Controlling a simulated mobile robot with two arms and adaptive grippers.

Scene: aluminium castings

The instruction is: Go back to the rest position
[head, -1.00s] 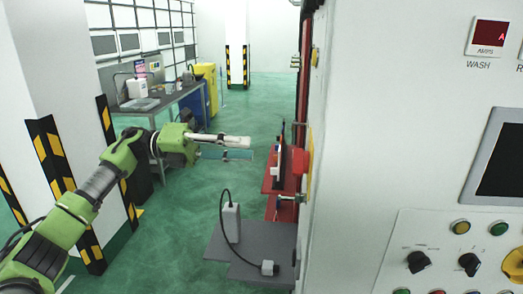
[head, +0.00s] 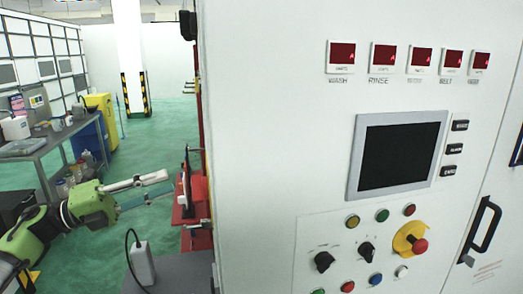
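My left arm comes in from the lower left in the head view. Its gripper (head: 147,188) points right, toward the red fixture at the side of the white machine. Its two fingers are spread apart with a gap between them, and nothing shows in the gap. My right gripper is not in the head view.
A large white machine (head: 275,110) with a dark screen, displays, buttons and a handle fills the right. Red parts (head: 197,195) stick out at its left edge, above a grey platform (head: 180,272). A workbench (head: 42,146) stands at left. Green floor (head: 160,130) is open between.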

